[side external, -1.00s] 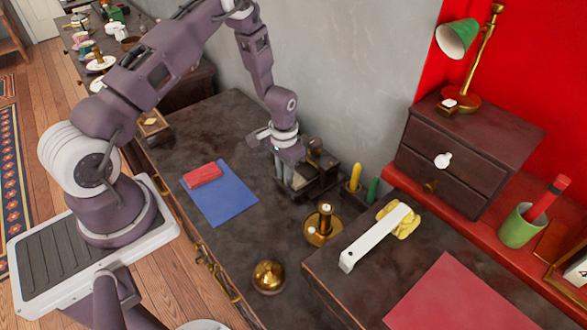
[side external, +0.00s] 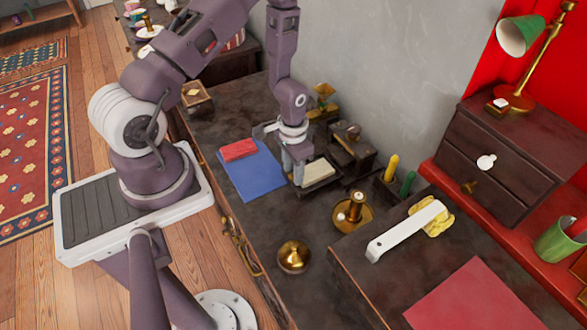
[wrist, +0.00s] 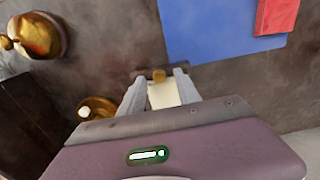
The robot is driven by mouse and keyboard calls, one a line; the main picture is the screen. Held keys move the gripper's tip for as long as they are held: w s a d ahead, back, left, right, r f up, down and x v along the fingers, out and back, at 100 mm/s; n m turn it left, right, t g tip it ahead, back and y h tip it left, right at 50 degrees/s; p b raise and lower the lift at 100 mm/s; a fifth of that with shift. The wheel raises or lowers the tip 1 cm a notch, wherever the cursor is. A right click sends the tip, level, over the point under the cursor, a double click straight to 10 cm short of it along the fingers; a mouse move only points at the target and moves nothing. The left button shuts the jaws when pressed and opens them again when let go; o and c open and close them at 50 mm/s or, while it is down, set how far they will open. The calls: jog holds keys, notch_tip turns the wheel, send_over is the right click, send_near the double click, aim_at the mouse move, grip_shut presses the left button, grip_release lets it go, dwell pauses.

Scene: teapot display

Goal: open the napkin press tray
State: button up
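The napkin press (side external: 350,152) is a dark wooden box near the wall. Its tray (side external: 304,193) is out toward the front, with a cream napkin pad (side external: 320,172) showing on it. My gripper (side external: 298,182) points down at the tray's front end. In the wrist view the two fingertips (wrist: 159,76) stand apart on either side of a small brown knob (wrist: 158,75), with a visible gap to it. The cream pad (wrist: 165,95) shows between the fingers. The fingers hide part of the tray's front.
A blue sheet (side external: 252,175) with a red block (side external: 239,150) lies left of the tray. A brass candlestick (side external: 354,208) and brass bell (side external: 293,257) stand to the right and front. Yellow (side external: 391,167) and green sticks stand by the wall. The desk between tray and bell is clear.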

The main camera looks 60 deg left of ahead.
notch_tip(320, 180, up, 7)
jog(key=shift+r, duration=0.1)
dwell(0.3)
jog(key=s+d+r+t, duration=0.1)
jog(key=d+r, duration=0.1)
jog(key=r, duration=0.9)
jog(key=s+d+r+t, duration=0.1)
jog(key=d+r+t, duration=0.15)
jog(key=r, duration=0.75)
jog(key=s+d+r+t, duration=0.2)
jog(key=s+d+r, duration=0.3)
jog(key=s+r, duration=0.4)
jog(key=s, duration=0.4)
jog(key=shift+s+r, duration=0.25)
jog(key=shift+r, duration=0.1)
